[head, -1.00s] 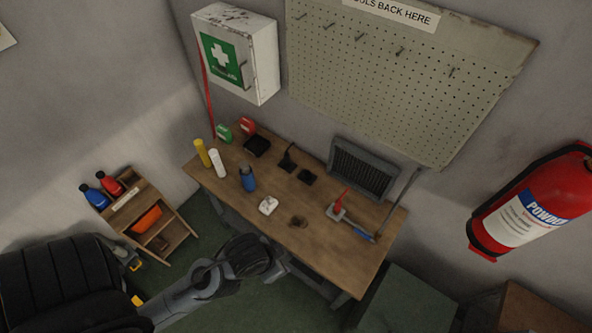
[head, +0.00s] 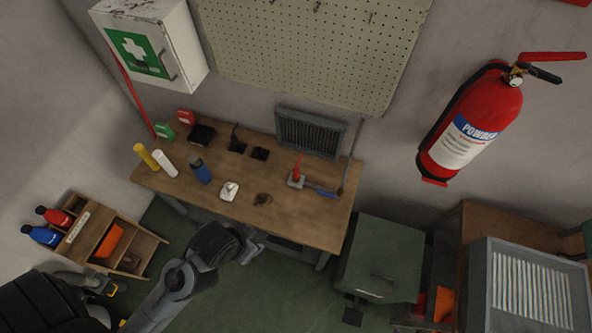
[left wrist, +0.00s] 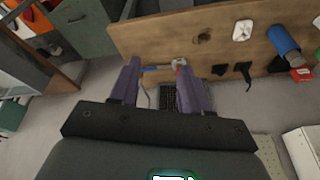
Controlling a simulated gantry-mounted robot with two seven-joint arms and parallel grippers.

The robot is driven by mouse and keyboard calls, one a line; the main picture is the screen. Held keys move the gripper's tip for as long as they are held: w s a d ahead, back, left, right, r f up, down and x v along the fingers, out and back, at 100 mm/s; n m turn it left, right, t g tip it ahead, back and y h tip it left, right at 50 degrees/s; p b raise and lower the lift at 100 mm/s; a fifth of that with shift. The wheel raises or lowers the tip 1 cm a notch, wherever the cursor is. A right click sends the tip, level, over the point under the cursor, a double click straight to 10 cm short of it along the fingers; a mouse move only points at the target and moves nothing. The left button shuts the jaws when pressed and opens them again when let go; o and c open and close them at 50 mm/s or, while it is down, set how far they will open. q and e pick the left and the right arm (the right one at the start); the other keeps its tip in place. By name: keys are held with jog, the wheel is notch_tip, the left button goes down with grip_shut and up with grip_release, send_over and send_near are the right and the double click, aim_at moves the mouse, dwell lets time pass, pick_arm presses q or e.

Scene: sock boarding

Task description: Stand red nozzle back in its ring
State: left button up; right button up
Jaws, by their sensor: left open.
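A small red upright piece (head: 298,166), which may be the red nozzle, shows at the right part of the workbench (head: 225,212), by a pale grey tool head with a blue handle (head: 325,193). It is too small to tell whether a ring is around it. My left gripper (left wrist: 160,72) is open in the left wrist view, its two purple fingers apart with nothing held between them. Beyond them show the blue handle (left wrist: 156,68) and the pale head, partly behind the right finger. In the head view I cannot make out its fingertips. My right gripper is not in view.
On the bench stand a blue bottle (head: 201,171), yellow (head: 146,157) and white (head: 165,163) cylinders, and a small white object (head: 229,191). A dark round patch (head: 263,199) lies near the front. A green cabinet (head: 380,258) stands right of it. A wooden rack (head: 125,260) stands left.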

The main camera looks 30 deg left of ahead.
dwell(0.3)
pick_arm(q)
jog(key=shift+o, duration=1)
